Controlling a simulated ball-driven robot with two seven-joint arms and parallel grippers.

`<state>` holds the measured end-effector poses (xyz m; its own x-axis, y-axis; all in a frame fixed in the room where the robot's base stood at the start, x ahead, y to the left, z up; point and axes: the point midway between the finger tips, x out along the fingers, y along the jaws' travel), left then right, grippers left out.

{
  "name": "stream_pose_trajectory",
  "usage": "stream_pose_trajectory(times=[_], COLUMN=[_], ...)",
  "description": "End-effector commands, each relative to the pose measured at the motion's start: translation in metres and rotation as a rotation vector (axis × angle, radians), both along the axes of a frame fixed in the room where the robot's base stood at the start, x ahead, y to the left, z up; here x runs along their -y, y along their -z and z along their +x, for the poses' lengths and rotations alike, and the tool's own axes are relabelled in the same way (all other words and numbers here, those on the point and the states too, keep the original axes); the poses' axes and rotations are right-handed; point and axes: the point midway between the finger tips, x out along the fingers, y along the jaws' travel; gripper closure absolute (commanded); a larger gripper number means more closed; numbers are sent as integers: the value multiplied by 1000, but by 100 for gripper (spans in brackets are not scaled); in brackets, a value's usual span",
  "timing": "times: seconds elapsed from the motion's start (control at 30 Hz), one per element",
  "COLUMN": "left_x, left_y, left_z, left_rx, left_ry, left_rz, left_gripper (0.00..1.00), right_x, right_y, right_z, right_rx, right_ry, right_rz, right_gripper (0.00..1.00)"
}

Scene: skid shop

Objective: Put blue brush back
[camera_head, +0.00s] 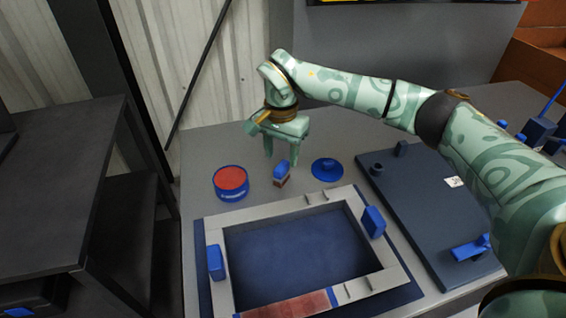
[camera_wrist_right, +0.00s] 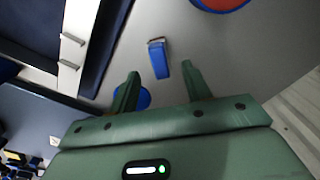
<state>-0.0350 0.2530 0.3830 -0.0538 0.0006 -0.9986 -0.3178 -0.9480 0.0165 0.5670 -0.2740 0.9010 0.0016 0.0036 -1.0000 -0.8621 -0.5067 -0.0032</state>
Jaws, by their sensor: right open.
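The blue brush (camera_head: 281,172), with a blue handle and a reddish-brown lower end, stands on the grey bench behind the frame. In the right wrist view the brush (camera_wrist_right: 160,66) shows between and beyond the fingertips. My right gripper (camera_head: 281,160) is open and points down just above the brush; its fingers (camera_wrist_right: 160,70) lie on either side of the handle, and I cannot tell whether they touch it. A blue tin with red contents (camera_head: 231,178) stands left of the brush. A round blue lid-like piece (camera_head: 327,169) lies right of it. My left gripper is out of view.
A grey rectangular frame (camera_head: 214,283) with blue blocks and a reddish strip lies on a dark blue board in front. A dark plate (camera_head: 420,200) with blue fittings lies right, under my right arm. A dark table (camera_head: 50,180) stands left.

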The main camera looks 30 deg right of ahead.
Motion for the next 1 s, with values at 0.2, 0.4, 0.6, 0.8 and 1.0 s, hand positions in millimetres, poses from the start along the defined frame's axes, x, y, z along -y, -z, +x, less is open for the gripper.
stream_pose_trajectory(times=[0.2, 0.4, 0.6, 0.8, 1.0], left_x=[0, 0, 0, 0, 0], left_y=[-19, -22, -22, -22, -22], left_z=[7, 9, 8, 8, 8], left_rx=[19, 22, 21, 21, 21], left_ry=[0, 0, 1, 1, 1], left_rz=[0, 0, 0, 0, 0], left_gripper=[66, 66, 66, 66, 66], right_x=[0, 0, 0, 0, 0], right_y=[-51, -64, -63, -63, -63], right_z=[0, 0, 0, 0, 0], right_rx=[4, 0, -1, -1, -1], right_ry=[1, 1, 0, 0, 0], right_rz=[-1, 0, 0, -1, -1], right_gripper=[52, 52, 52, 52, 52])
